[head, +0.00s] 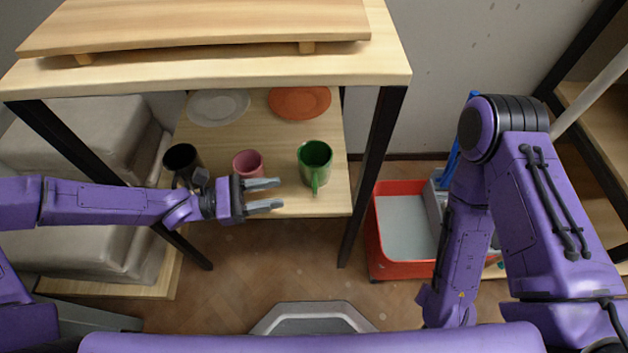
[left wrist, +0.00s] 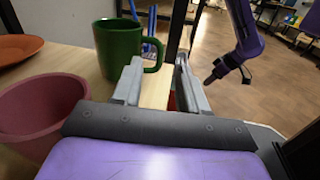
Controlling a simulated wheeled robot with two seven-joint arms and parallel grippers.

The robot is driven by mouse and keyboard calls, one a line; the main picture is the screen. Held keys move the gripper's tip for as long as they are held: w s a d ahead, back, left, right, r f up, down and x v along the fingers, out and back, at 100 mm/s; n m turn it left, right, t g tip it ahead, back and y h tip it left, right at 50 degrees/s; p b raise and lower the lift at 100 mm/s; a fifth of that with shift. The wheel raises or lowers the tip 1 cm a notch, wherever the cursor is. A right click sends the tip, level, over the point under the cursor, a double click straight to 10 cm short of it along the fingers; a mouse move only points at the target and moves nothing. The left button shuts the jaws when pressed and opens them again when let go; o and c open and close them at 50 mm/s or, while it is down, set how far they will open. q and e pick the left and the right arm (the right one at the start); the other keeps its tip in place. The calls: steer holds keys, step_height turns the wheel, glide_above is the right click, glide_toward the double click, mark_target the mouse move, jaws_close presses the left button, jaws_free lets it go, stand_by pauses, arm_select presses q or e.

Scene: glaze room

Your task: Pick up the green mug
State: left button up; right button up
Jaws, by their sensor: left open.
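The green mug (head: 309,157) stands upright on the lower wooden shelf (head: 225,140), near its front right, with its handle toward me. In the left wrist view the green mug (left wrist: 117,48) is ahead and to the left, its handle beyond the gap between my fingers. My left gripper (head: 281,194) is open and empty, left of and in front of the mug, apart from it. Its two fingers also show in the left wrist view (left wrist: 158,82). My right arm hangs at the right; its gripper's fingers cannot be made out.
A grey plate (head: 218,106) and an orange plate (head: 299,102) lie at the back. The upper board (head: 210,72) overhangs; a dark post (head: 372,165) stands right.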

mark_target(315, 173)
arm_select(q)
step_height(315, 173, down, 4)
steer(key=shift+r+b, duration=0.2)
steer(key=shift+b, duration=0.5)
steer(key=d, duration=0.2)
steer(key=d+b, duration=0.1)
steer(key=d, duration=0.2)
steer(key=w+d+r+b, duration=0.1)
steer(key=d, duration=0.1)
steer(key=shift+d, duration=0.3)
steer(key=shift+r, duration=0.1)
steer(key=shift+c, duration=0.3)
arm_select(e)
step_height(315, 173, down, 5)
steer(key=shift+r, duration=0.1)
arm_select(q)
jaws_close()
